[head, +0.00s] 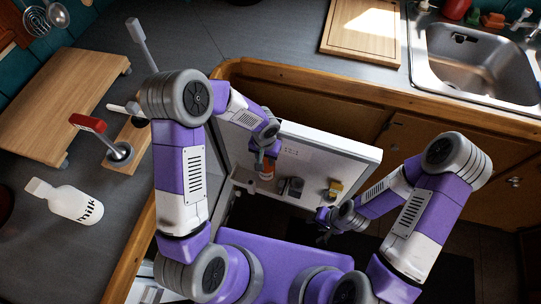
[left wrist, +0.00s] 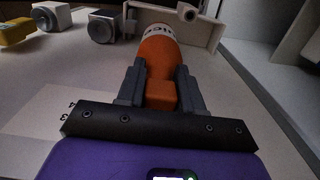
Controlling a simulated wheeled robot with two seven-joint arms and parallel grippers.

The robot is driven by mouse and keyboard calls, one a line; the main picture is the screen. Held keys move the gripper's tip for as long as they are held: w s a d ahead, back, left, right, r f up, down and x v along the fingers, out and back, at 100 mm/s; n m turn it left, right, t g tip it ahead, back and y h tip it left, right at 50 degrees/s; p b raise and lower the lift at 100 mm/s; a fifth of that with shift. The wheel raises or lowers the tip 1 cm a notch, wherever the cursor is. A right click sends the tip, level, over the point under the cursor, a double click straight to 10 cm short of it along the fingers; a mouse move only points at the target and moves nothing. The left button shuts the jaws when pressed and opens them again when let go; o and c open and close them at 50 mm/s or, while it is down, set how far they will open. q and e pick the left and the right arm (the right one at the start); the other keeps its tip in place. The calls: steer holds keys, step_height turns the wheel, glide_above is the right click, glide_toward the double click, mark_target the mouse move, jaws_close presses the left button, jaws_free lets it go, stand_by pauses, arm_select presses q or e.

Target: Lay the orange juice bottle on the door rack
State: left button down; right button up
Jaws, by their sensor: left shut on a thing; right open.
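The orange juice bottle (head: 266,173) is at the inner side of the open white fridge door, its neck end toward my left gripper (head: 264,155). In the left wrist view, the gripper's two grey fingers (left wrist: 160,88) are shut on the neck end of the bottle (left wrist: 157,52), which has a white label band. The white door rack (head: 247,186) is beside the bottle; a rack part also shows in the left wrist view (left wrist: 205,32). I cannot tell whether the bottle touches the rack. My right gripper (head: 324,226) is open and empty, low beside the door.
Grey jars (head: 292,187) and a yellow item (head: 335,187) stand along the door to the right of the bottle. A milk bottle (head: 76,205) lies on the left counter. The wooden counter edge (head: 310,83) runs behind the door.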

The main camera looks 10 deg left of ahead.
mark_target(266, 162)
arm_select(q)
steer(key=shift+w+f+b, duration=0.15)
steer(key=shift+f+b, duration=1.15)
steer(key=shift+f, duration=0.85)
steer(key=shift+f+b, duration=0.1)
steer(key=shift+b, duration=0.2)
steer(key=shift+f+b, duration=2.75)
steer(key=shift+f, duration=0.1)
steer(key=shift+f+b, duration=0.35)
steer(key=c, duration=0.6)
jaws_free()
steer(key=shift+c, duration=0.2)
step_height(266, 162, up, 8)
steer(key=p, duration=0.3)
steer(key=shift+f, duration=0.2)
